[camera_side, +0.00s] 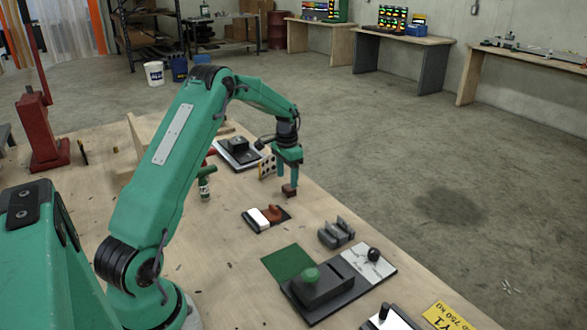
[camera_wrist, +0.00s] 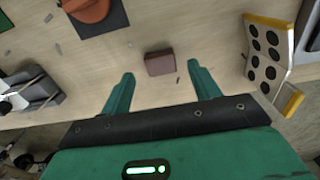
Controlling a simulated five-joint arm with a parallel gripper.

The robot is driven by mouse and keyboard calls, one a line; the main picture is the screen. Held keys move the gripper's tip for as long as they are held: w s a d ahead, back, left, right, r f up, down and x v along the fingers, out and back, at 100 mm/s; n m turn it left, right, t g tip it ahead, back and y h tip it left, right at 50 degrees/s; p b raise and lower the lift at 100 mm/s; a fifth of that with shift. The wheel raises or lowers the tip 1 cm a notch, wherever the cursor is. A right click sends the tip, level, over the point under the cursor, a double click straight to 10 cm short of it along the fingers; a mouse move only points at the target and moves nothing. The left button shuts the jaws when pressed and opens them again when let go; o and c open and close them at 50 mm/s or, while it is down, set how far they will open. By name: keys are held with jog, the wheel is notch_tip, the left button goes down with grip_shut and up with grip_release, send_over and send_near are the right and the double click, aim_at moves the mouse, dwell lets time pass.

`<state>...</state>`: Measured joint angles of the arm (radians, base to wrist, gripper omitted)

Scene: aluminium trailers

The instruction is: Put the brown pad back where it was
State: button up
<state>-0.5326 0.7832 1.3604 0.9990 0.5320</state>
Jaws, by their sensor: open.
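The brown pad (camera_side: 289,190) is a small block near the table's right edge in the side view, just under my gripper (camera_side: 288,176). In the wrist view the pad (camera_wrist: 160,64) appears on the bare wood, in line with the gap between my open fingers (camera_wrist: 160,75). It sits slightly beyond the fingertips there, and I see no finger touching it. My gripper points down and holds nothing.
A dark mat (camera_side: 251,224) with a white block and an orange-brown piece lies nearer the side camera. A grey fixture (camera_side: 336,232) and a yellow-edged panel with black holes (camera_wrist: 268,55) flank the pad. The wood (camera_wrist: 205,30) around the pad is mostly clear.

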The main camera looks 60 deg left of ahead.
aim_at(288, 189)
notch_tip(288, 189, up, 8)
jog(key=shift+r, duration=0.15)
dwell(0.3)
dwell(0.4)
jog(key=s+d+r+t, duration=0.1)
jog(key=s+d+r, duration=0.4)
jog(key=d+r, duration=0.3)
jog(key=s+d+r+t, duration=0.2)
jog(key=s+d+r, duration=0.3)
jog(key=d, duration=0.5)
jog(key=s+d+t, duration=0.1)
jog(key=s+d, duration=0.4)
jog(key=s, duration=0.3)
jog(key=s+d+f+t, duration=0.1)
jog(key=s+d, duration=0.4)
jog(key=s, duration=0.3)
jog(key=shift+d+f+t, duration=0.2)
jog(key=shift+d+t, duration=0.05)
jog(key=shift+t, duration=0.05)
